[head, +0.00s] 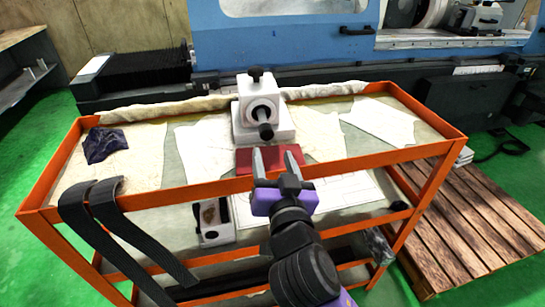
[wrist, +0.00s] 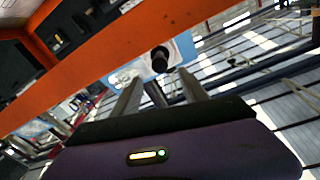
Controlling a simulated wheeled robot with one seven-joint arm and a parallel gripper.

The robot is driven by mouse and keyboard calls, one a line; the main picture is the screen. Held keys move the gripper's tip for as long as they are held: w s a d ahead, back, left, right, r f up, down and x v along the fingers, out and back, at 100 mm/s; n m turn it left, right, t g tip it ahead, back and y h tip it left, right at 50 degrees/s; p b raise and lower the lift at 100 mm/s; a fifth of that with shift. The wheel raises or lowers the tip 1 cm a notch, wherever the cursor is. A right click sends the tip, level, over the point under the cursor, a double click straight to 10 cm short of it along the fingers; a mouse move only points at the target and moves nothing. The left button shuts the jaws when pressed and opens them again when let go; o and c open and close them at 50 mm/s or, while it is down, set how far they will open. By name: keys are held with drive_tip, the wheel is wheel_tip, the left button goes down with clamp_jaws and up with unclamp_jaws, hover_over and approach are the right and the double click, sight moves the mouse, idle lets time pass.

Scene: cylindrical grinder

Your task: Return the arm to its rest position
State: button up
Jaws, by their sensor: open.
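My gripper (head: 276,163) is open, with its two grey fingers apart and nothing between them. In the head view it is over the front orange rail of the cart (head: 150,198), in front of a white device with a black knob (head: 264,112) and a red block (head: 270,157). In the wrist view the open fingers (wrist: 158,92) point toward the white device with a black cylinder (wrist: 160,60). The orange rail crosses that view above the fingers. I cannot tell how far the fingers are from the rail.
Black straps (head: 115,232) hang over the cart's front left rail. A dark blue cloth (head: 104,145) lies on the cart's left. A wooden pallet (head: 480,220) lies at the right. The blue grinder (head: 280,48) stands behind. Green floor (head: 30,270) is clear at the left.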

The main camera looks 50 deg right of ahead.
idle(0.5)
drive_tip(key=w+a+n+t+y, duration=0.1)
drive_tip(key=a+n+t+y, duration=0.3)
drive_tip(key=a+n, duration=0.2)
drive_tip(key=s+a+f+n+y, duration=0.4)
drive_tip(key=s+a, duration=0.2)
drive_tip(key=s+a+f+g+y, duration=0.1)
drive_tip(key=s+f, duration=0.3)
drive_tip(key=s, duration=0.7)
drive_tip(key=s+a+f+g+y, duration=0.1)
drive_tip(key=s+f, duration=0.4)
drive_tip(key=s, duration=0.6)
drive_tip(key=shift+a+f+n+g+y, duration=0.15)
drive_tip(key=shift+a+n+g+y, duration=0.25)
drive_tip(key=shift+g, duration=0.3)
idle(1.3)
